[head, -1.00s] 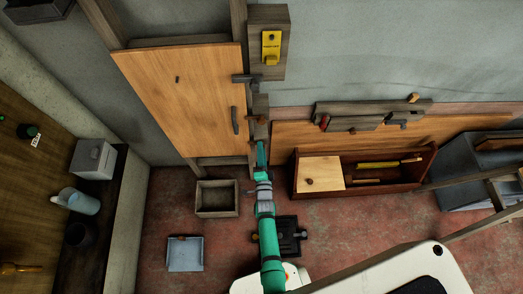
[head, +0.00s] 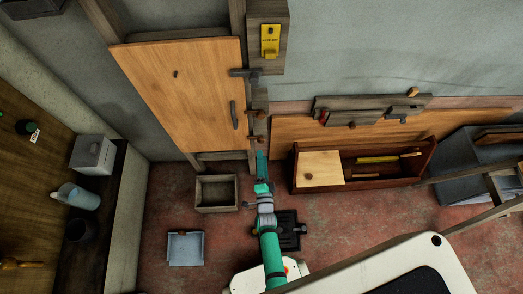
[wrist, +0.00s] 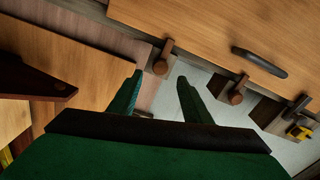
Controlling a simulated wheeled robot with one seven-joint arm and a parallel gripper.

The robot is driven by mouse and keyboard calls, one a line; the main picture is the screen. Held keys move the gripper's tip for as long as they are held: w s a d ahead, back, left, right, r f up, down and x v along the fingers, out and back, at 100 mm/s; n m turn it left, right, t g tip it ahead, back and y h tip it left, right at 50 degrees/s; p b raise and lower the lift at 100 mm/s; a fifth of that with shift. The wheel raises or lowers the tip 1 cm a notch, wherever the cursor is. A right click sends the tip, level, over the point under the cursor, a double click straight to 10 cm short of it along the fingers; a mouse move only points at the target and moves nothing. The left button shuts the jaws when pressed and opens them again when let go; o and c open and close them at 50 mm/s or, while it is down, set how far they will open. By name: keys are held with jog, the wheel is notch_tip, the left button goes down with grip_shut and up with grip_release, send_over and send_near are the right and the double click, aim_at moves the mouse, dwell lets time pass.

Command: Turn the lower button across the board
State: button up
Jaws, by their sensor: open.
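The upright wooden board (head: 190,95) with a dark handle (head: 234,117) stands at the left in the head view, and shows at the top of the wrist view (wrist: 220,35). Along its right edge, a dark upper bar (head: 243,72) reaches onto the board. Below it sit a middle piece with a round knob (head: 261,114) and the lower button (head: 258,140). In the wrist view the lower button (wrist: 163,57) is a short bar with a knob, its end at the board's edge. My gripper (wrist: 158,83) is open and empty, with the button just beyond its fingertips.
A yellow plate on a block (head: 270,42) is above. An open box (head: 217,194) and a grey tray (head: 186,249) are on the floor. A wooden toolbox (head: 365,168) stands right of my arm. A dark base (head: 289,230) lies beside my arm.

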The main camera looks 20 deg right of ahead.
jog(key=shift+v, duration=1.85)
